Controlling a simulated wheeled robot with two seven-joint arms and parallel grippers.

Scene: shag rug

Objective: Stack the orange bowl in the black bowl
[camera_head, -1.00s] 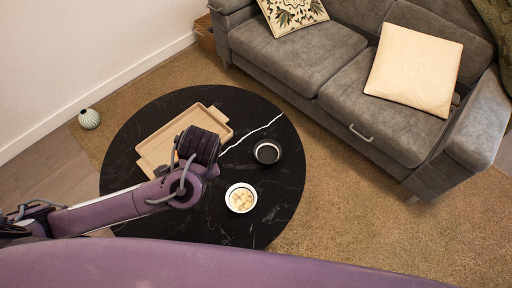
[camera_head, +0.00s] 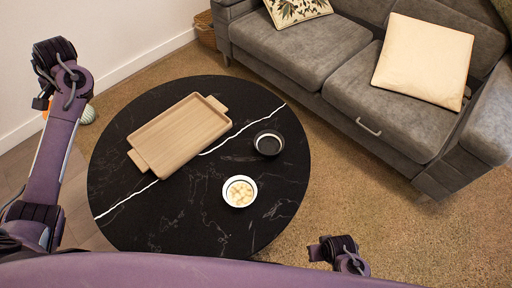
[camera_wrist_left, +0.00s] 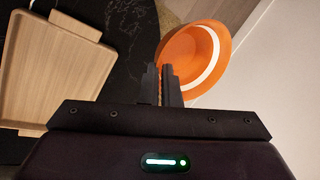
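The orange bowl (camera_wrist_left: 205,58), with a white band, shows large in the left wrist view. My left gripper (camera_wrist_left: 160,68) has its two fingers close together at the bowl's near rim, which appears pinched between them. In the head view only a sliver of orange (camera_head: 46,113) shows beside my raised left arm at the far left, clear of the table; the left fingers are hidden there. The black bowl (camera_head: 268,143) stands upright and looks empty on the right part of the round black table (camera_head: 200,225). My right gripper is not seen; only part of my right arm shows at the bottom.
A wooden tray (camera_head: 180,133) lies on the table's upper left. A white bowl with pale food (camera_head: 239,191) stands just below the black bowl. A grey sofa (camera_head: 385,125) is beyond the table at right, and a pale round vase (camera_head: 88,115) is on the floor at left.

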